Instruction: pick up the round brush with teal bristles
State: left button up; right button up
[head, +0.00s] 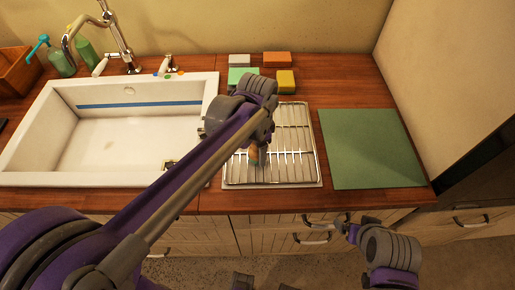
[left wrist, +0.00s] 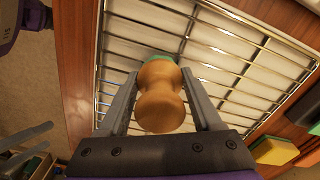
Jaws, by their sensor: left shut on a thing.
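The round brush (left wrist: 160,98) has a turned wooden handle, and a little of its teal bristles shows at the far end in the left wrist view. My left gripper (left wrist: 160,100) is shut on the brush, with one finger on each side of the handle. The brush is over the wire drying rack (head: 305,150). In the head view the brush (head: 254,154) is mostly hidden by my left gripper. I cannot tell whether the bristles touch the rack. My right gripper (head: 346,229) is low in front of the drawers, empty, with its fingers apart.
A white sink (head: 210,95) is left of the rack, with a tap (head: 125,45) behind. A green mat (head: 370,150) lies clear at right. Several sponges, including a yellow one (head: 287,80) and an orange one (head: 277,59), lie behind the rack. Bottles stand back left.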

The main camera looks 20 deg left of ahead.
pick_arm(q)
jog(key=shift+r, duration=0.1)
notch_tip(320, 180, up, 10)
jog(key=shift+f+p, duration=0.1)
jog(key=shift+p, duration=0.2)
dwell(0.3)
jog(key=o, duration=0.7)
jog(key=shift+c, duration=0.2)
jog(key=c, duration=0.5)
jog(key=shift+f, duration=0.1)
